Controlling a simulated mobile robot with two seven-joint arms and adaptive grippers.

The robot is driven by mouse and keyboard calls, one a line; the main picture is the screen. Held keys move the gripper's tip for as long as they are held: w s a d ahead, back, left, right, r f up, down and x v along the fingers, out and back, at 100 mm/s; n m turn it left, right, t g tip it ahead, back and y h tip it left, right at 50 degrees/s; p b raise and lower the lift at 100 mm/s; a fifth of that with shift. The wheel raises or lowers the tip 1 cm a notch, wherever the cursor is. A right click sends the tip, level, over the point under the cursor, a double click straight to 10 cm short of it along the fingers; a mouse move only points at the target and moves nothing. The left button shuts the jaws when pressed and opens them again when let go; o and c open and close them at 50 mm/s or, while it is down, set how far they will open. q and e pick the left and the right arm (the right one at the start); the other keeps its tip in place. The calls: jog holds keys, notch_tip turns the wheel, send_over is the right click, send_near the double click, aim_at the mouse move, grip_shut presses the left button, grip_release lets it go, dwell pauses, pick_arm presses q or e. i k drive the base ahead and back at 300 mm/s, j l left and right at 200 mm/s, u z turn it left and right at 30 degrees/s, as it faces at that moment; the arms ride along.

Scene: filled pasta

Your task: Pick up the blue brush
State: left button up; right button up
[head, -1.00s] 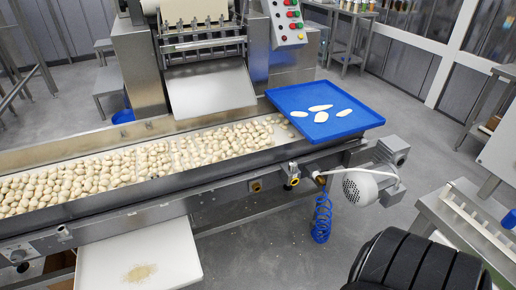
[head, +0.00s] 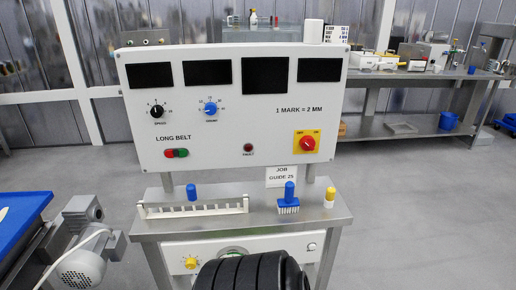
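The blue brush (head: 289,200) stands upright on the steel stand below the control panel, blue handle up and pale bristles down. It is right of centre, in front of the job guide card (head: 289,176). Nothing touches its handle. Neither gripper shows in the head view, so whether they are open or shut is hidden.
The steel stand (head: 330,217) also bears a white toothed rack (head: 193,210), a small blue-topped item (head: 191,191) and a yellow-capped item (head: 330,197). The control panel (head: 235,125) rises behind. A blue tray (head: 20,226) and motor (head: 82,262) are at left. Floor at right is clear.

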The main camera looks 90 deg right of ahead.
aim_at(289, 204)
jog(key=z, duration=3)
jog(key=u, duration=3.5)
jog(key=z, duration=3.5)
